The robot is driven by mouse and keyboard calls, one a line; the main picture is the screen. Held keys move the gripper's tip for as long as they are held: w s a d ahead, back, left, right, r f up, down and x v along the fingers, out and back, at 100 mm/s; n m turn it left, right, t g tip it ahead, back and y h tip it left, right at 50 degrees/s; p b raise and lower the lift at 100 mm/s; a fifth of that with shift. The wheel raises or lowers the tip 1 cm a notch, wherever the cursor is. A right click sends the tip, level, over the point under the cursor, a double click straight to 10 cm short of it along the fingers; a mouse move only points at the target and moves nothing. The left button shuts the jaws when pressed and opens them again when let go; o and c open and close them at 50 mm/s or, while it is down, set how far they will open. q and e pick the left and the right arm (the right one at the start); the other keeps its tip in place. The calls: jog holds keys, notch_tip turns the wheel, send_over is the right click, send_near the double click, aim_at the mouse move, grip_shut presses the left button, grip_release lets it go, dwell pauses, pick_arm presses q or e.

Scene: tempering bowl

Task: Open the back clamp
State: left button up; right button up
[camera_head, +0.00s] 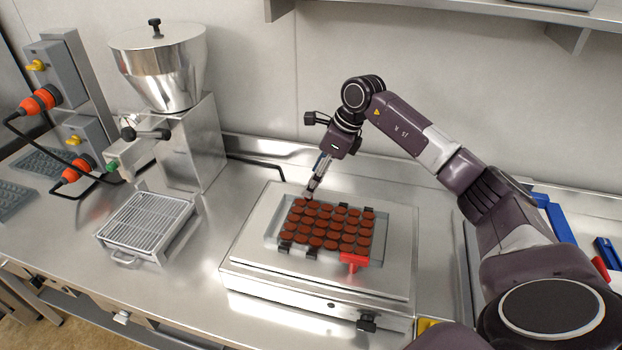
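A mould filled with dark reddish-brown chocolate rounds (328,228) lies on the flat steel plate of a table unit (255,225). Small black clamp pieces show at its back edge (341,208) and at its front edge (285,248). The back clamp at the mould's back left corner is mostly hidden by my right gripper (311,191), which points down there. The fingertips look close together, but they are too small to tell whether they are open, shut or touching the clamp. My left gripper is out of view.
A red piece (353,261) sits at the mould's front right. A wire rack (147,226) stands to the left, with a steel hopper machine (160,65) behind it. The wall is close behind my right arm. Bare counter lies between the rack and the table unit.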

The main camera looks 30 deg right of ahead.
jog(key=shift+x, duration=1.15)
jog(key=shift+c, duration=0.2)
jog(key=c, duration=1.1)
